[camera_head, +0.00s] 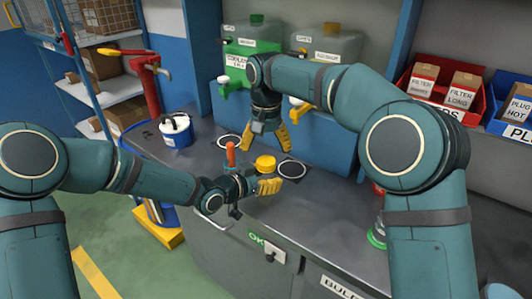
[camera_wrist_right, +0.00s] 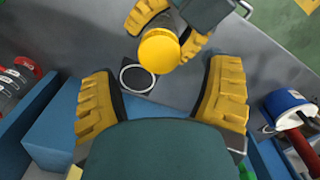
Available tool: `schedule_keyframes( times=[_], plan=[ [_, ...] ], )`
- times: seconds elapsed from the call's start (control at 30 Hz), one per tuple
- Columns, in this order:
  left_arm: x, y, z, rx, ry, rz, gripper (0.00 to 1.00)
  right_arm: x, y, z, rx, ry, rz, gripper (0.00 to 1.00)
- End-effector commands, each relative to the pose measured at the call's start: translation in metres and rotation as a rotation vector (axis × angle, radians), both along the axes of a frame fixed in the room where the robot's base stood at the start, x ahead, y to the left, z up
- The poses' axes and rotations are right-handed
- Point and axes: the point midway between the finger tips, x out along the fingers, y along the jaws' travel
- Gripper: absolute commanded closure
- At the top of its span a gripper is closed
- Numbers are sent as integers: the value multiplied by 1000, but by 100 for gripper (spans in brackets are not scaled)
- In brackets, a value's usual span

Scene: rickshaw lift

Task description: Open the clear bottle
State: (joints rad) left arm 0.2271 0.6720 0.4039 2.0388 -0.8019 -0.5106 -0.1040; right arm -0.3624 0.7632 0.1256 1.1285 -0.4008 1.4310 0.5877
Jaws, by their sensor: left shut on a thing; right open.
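The bottle shows mainly as a round yellow cap (camera_head: 265,162), which also appears in the right wrist view (camera_wrist_right: 158,52). A short piece of its body (camera_wrist_right: 181,27) shows behind the cap; most is hidden. My left gripper (camera_head: 262,187) is shut around the bottle below the cap, its yellow fingers on either side in the wrist view. My right gripper (camera_head: 268,138) is open and points down, above and behind the cap in the head view. Its two fingers (camera_wrist_right: 160,85) are wide apart with nothing between them, and the cap lies ahead of them.
Black disc spots with white rings (camera_head: 292,169) mark the grey counter (camera_head: 325,205). An orange-topped item (camera_head: 230,153) stands left of the cap. A white-and-blue tub (camera_head: 176,130) is farther left. Green-capped (camera_head: 252,45) and yellow-capped (camera_head: 327,48) jugs stand behind.

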Motion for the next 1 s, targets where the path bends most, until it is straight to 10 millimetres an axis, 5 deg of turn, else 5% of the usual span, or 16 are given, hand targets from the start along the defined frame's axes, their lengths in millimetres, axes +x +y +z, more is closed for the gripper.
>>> schedule_keyframes(
  times=[0.37,1.0],
  plan=[
    [0,0,0,0,0,0,100,0,-1,31,0,1,-199,22],
    [0,0,0,0,0,0,100,0,0,-43,-1,1,-201,22]
  ],
)
